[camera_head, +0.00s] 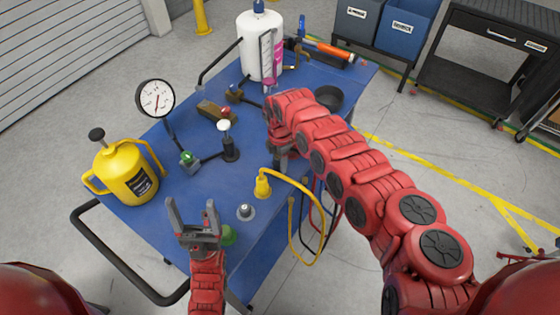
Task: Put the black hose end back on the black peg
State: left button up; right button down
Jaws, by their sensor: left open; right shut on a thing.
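The black hose (325,217) hangs in a loop at the table's right edge, beside a red hose and a yellow hose. My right gripper (284,157) is shut at the table's right side, mostly covered by its own red arm. The hose runs up toward it, but the held end is hidden. A dark round fitting with a pale top (245,211) stands bare near the front edge; I cannot tell if it is the black peg. My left gripper (193,212) is open and empty above the table's front, left of that fitting.
A yellow hose end (263,186) sits upright between the grippers. A green fitting (228,235) is beside the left gripper. A yellow canister (126,172), a gauge (156,98) and a white bottle (260,45) stand on the blue table (205,187). Bins (405,27) stand behind.

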jog(key=shift+f+b, duration=0.55)
jog(key=shift+c, duration=1.4)
grip_release()
notch_tip(320, 180, up, 6)
jog(key=p, duration=0.4)
